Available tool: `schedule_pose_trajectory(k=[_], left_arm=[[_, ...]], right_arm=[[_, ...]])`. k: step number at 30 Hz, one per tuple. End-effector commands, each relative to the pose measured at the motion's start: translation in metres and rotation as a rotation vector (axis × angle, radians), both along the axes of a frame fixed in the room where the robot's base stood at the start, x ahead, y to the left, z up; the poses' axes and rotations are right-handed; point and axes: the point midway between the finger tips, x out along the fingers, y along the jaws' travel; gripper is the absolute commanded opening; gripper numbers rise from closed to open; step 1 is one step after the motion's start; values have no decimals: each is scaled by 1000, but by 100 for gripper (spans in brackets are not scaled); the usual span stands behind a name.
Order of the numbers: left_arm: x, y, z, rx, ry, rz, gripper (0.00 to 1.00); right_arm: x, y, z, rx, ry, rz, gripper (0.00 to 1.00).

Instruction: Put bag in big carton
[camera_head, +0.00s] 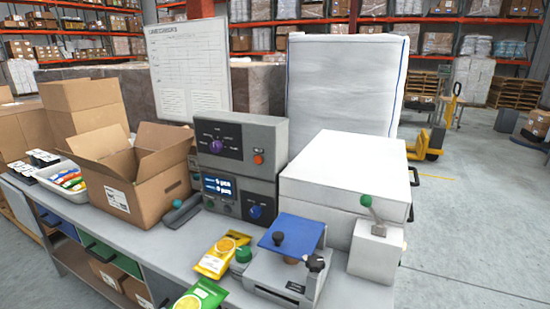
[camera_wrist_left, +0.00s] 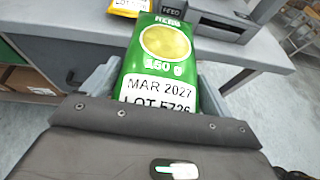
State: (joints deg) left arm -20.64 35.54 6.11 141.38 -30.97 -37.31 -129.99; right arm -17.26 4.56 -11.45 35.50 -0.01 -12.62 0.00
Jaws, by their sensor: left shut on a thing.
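A green bag (camera_wrist_left: 165,55) with a yellow round print, "150 g" and "MAR 2027" is held by my left gripper (camera_wrist_left: 158,88), its fingers on either side of the bag. The green bag (camera_head: 202,294) also shows at the bottom edge in the head view, in front of the bench. My left gripper is not visible in the head view. A brown carton (camera_head: 150,197) with open flaps stands on the bench at left; its inside is mostly hidden. A further brown carton (camera_head: 85,107) stands behind it. My right gripper is not in view.
A yellow bag (camera_head: 220,256) lies on the bench beside a green knob. A grey control box (camera_head: 240,145), a device with a blue plate (camera_head: 292,232) and a white box (camera_head: 345,172) stand to the right. A white tray of packets (camera_head: 62,178) is left of the open carton.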

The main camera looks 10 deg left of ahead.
Motion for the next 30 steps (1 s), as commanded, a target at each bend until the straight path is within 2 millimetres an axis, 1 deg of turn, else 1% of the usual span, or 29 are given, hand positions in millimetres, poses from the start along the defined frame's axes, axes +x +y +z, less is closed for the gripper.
schedule_pose_trajectory(k=[1, 3, 6, 9, 15, 26, 30], left_arm=[[8, -17, 9, 4, -12, -35, 60], [14, -35, 17, 7, -12, -74, 60], [23, -50, 29, 8, -9, -108, 60], [30, -58, 40, 7, -8, -122, 60], [38, -59, 53, 2, -3, -120, 60], [40, -59, 56, -1, 0, -120, 60], [40, -60, 55, -1, 0, -122, 60]], right_arm=[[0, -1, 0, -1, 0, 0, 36], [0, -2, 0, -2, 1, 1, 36], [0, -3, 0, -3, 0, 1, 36], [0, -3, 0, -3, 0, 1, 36], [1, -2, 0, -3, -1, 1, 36], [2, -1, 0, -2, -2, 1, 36], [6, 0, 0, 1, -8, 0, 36]])
